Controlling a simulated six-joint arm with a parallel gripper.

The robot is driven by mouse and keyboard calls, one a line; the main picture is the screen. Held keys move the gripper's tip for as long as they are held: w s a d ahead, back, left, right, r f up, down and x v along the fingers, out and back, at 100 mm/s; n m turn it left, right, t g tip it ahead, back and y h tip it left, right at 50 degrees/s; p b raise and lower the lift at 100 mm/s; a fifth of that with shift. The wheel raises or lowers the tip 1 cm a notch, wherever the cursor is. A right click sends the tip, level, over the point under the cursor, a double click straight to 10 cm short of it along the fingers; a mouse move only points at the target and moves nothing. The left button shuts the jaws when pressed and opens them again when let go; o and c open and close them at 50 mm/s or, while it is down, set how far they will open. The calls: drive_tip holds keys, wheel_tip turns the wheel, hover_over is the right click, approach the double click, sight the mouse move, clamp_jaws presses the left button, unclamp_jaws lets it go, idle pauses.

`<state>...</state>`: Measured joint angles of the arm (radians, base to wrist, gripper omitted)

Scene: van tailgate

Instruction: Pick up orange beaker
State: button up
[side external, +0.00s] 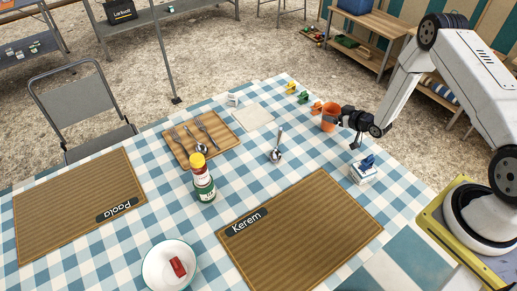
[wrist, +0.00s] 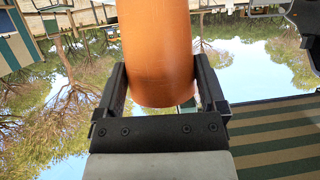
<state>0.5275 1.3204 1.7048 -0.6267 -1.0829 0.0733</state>
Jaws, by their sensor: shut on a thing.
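The orange beaker (side external: 330,117) is at the far right part of the checked table in the side external view, at the tip of my gripper (side external: 342,119). In the wrist view the orange beaker (wrist: 157,50) fills the upper middle, between the two black fingers of my gripper (wrist: 162,90). The fingers are shut on its sides. The wrist view shows trees and sky behind it, so the gripper looks strongly tilted. I cannot tell from the side view whether the beaker touches the cloth.
Small yellow, green and orange animal-like figures (side external: 303,97) stand left of the beaker. A white and blue box (side external: 364,171) is below my gripper. A spoon (side external: 277,152), a cutlery board (side external: 180,155), a bottle (side external: 203,185), placemats (side external: 300,245) and a bowl (side external: 150,262) occupy the table.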

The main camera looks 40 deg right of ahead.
drive_tip(key=shift+r, duration=0.8)
drive_tip(key=s+a+r, duration=0.4)
drive_tip(key=s+r, duration=0.6)
drive_tip(key=s, duration=0.3)
drive_tip(key=shift+s+r, duration=0.25)
drive_tip(key=shift+r, duration=0.1)
